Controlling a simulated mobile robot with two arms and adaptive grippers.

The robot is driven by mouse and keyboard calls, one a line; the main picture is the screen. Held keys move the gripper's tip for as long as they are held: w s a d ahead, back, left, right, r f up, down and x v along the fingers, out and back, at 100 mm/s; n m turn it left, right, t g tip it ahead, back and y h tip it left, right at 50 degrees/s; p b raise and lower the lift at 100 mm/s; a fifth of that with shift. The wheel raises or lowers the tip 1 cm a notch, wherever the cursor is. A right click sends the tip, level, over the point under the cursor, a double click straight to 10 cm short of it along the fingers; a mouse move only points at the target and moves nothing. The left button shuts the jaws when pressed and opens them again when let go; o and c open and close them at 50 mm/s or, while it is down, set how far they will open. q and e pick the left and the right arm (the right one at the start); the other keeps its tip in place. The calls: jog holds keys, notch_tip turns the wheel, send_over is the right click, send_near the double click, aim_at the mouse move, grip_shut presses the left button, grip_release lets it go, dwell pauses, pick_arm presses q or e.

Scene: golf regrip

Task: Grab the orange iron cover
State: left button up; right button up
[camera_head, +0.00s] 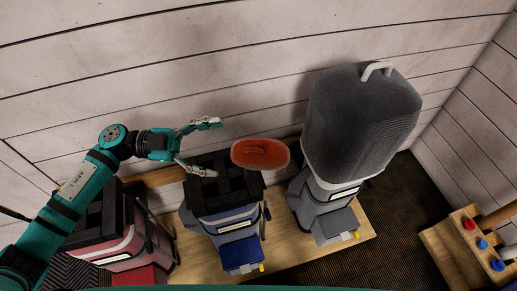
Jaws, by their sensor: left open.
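The orange iron cover (261,154) is a rounded orange piece in the middle of the head view. It appears above the right edge of the blue bag's black top; I cannot tell what it rests on. My left gripper (212,149) reaches in from the left with its two fingers spread wide and nothing between them. Its open side faces the orange cover, with a gap between the fingertips and the cover. My right gripper is not in view.
Golf bags stand on a wooden bench (190,262): a red one (128,247), a blue one (232,222) with a black divided top, and a grey one (335,205) under a large dark hood (358,118). A wooden rack (462,245) with coloured knobs is at right. A plank wall stands behind.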

aim_at(230, 148)
pick_arm(q)
jog(key=d, duration=0.3)
jog(key=shift+s+d, duration=0.1)
jog(key=shift+d, duration=0.25)
jog(key=shift+s+d+f+b, duration=0.1)
jog(key=shift+s+d+b, duration=0.05)
jog(key=shift+d, duration=0.75)
jog(key=shift+s+d+f+b, duration=0.1)
jog(key=shift+d+b, duration=0.05)
jog(key=shift+d, duration=0.8)
jog(key=shift+s+d+f+b, duration=0.1)
jog(key=shift+s+d+b, duration=0.05)
jog(key=shift+d, duration=0.75)
jog(key=c, duration=1.2)
jog(key=shift+a+r, duration=0.1)
jog(key=shift+r, duration=0.1)
